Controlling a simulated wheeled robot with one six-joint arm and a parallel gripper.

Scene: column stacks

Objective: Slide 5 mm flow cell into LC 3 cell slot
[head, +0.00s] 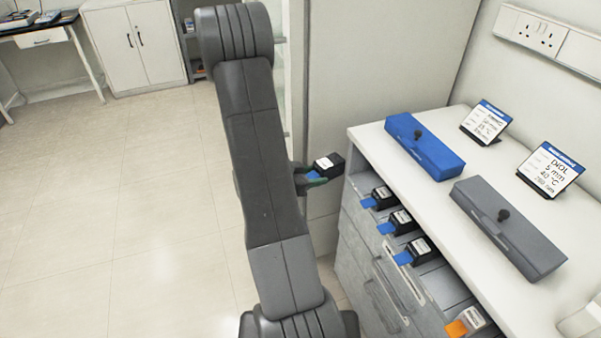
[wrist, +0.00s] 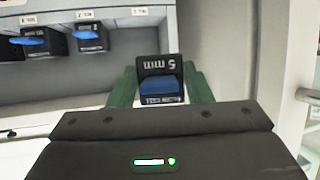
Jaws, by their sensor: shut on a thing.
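My gripper (head: 318,180) is shut on a black flow cell (head: 329,163) with a white label on top and a blue tab. It holds the cell in the air left of the grey cabinet's far end. In the wrist view the same cell (wrist: 160,67) reads "5 mm" upside down, between the green fingers of my gripper (wrist: 161,88). Several black cells with blue tabs sit in the cabinet front; the farthest one (head: 382,196) is nearest my gripper. I cannot tell which position is the LC 3 cell slot.
A blue box (head: 428,148) and a grey box (head: 508,228) with black knobs stand on the cabinet top (head: 385,150), with label cards (head: 550,168) behind. A cell with an orange tab (head: 466,320) is nearer. A pale wall is beyond my gripper. Open floor (head: 120,200) lies left.

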